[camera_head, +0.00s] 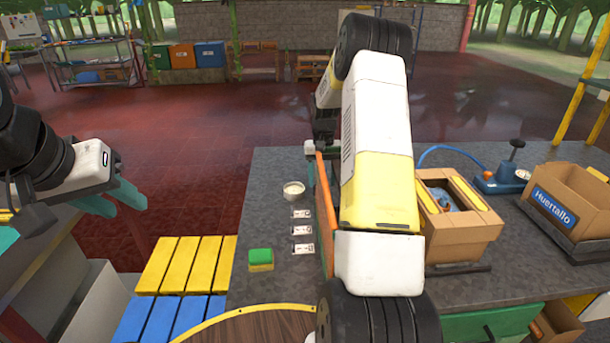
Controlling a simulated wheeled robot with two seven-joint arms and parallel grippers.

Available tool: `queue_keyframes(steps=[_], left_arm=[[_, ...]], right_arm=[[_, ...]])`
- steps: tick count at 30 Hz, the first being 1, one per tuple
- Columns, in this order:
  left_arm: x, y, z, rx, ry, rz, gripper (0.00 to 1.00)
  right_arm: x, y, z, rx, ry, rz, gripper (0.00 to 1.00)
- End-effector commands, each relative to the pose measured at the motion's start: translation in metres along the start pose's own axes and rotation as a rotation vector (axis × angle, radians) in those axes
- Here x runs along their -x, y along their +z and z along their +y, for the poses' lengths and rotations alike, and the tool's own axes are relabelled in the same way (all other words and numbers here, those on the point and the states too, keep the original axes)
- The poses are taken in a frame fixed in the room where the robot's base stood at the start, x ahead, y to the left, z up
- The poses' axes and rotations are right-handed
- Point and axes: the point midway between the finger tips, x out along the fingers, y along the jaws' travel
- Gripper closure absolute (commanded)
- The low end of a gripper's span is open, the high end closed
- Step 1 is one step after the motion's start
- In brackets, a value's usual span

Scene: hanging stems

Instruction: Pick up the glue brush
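I cannot make out the glue brush; it may be hidden behind my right arm. A small white pot (293,190) with pale contents stands on the grey worktop (262,190), and I see no brush in it. My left gripper (125,206) has teal fingers spread apart. It is empty, off the worktop's left side, over the floor. My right arm reaches up through the middle of the view.
Several small cards (302,231) and a green-yellow sponge (260,259) lie on the worktop. An orange-edged object (325,215) stands beside my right arm. To the right are a cardboard box (462,232), a blue tool (502,180) and a Huertallo crate (568,205).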

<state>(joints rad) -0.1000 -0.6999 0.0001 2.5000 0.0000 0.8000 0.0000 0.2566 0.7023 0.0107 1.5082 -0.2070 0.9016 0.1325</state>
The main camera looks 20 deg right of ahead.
Motion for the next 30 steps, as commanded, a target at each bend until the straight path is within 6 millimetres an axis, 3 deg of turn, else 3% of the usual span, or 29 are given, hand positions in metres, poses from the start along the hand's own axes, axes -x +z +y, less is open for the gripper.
queue_keyframes(steps=[5, 13, 23, 30], left_arm=[[0.0, 0.0, 0.0, 0.0, 0.0, 0.0, 0.64], [0.0, 0.0, 0.0, 0.0, 0.0, 0.0, 0.64], [0.0, 0.0, 0.0, 0.0, 0.0, 0.0, 0.64], [0.0, 0.0, 0.0, 0.0, 0.0, 0.0, 0.64]], right_arm=[[0.0, 0.0, 0.0, 0.001, 0.0, 0.0, 0.48], [0.0, 0.0, 0.0, 0.001, 0.0, 0.0, 1.0], [0.004, 0.0, 0.0, 0.001, 0.0, 0.001, 1.0], [0.043, -0.001, -0.001, 0.002, 0.0, 0.005, 1.0]])
